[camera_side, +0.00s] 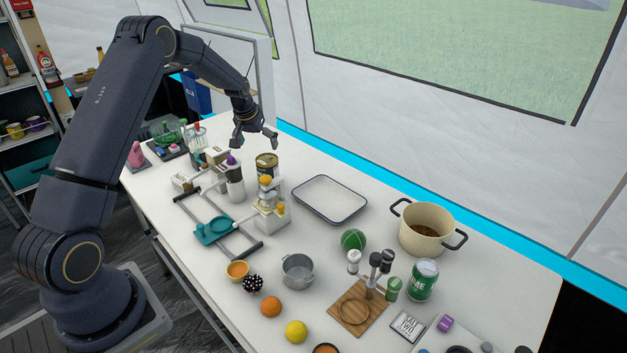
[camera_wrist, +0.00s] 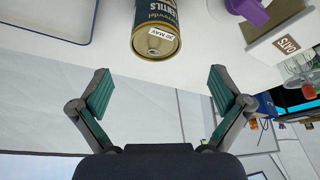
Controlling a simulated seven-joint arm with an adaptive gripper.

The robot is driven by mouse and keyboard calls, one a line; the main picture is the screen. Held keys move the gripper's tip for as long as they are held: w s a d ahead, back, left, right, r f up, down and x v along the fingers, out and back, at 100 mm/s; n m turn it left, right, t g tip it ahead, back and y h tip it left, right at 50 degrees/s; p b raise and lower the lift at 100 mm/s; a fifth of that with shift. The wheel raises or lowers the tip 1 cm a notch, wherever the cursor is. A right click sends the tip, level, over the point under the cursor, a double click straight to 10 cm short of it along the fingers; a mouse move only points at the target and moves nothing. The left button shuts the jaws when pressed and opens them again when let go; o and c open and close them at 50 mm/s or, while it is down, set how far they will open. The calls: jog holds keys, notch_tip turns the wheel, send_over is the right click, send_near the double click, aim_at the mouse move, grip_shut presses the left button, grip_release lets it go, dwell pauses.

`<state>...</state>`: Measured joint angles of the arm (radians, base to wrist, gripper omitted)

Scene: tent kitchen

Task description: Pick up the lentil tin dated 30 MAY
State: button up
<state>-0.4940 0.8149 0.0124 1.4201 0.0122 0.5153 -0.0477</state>
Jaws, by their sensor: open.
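A gold tin with a dark blue label (camera_wrist: 157,20) ending in "TILS" is at the top middle of the wrist view. In the side view the tin (camera_side: 267,160) stands toward the far end of the table, behind a white stand. My gripper (camera_side: 256,141) is above and beside the tin. In the wrist view my gripper (camera_wrist: 160,92) is open and empty, with the tin beyond its fingertips, roughly centred between them.
A white tray (camera_side: 329,179) lies right of the tin. A cream pot (camera_side: 426,215) stands farther right.

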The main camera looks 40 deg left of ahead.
aim_at(266, 160)
jog(key=x, duration=0.5)
jog(key=shift+w+f, duration=0.1)
jog(key=shift+f, duration=0.05)
jog(key=x, duration=0.5)
jog(key=shift+w+d+f, duration=0.1)
jog(key=shift+d+f, duration=0.05)
jog(key=shift+d, duration=0.1)
jog(key=c, duration=1.5)
jog(key=shift+c, duration=0.3)
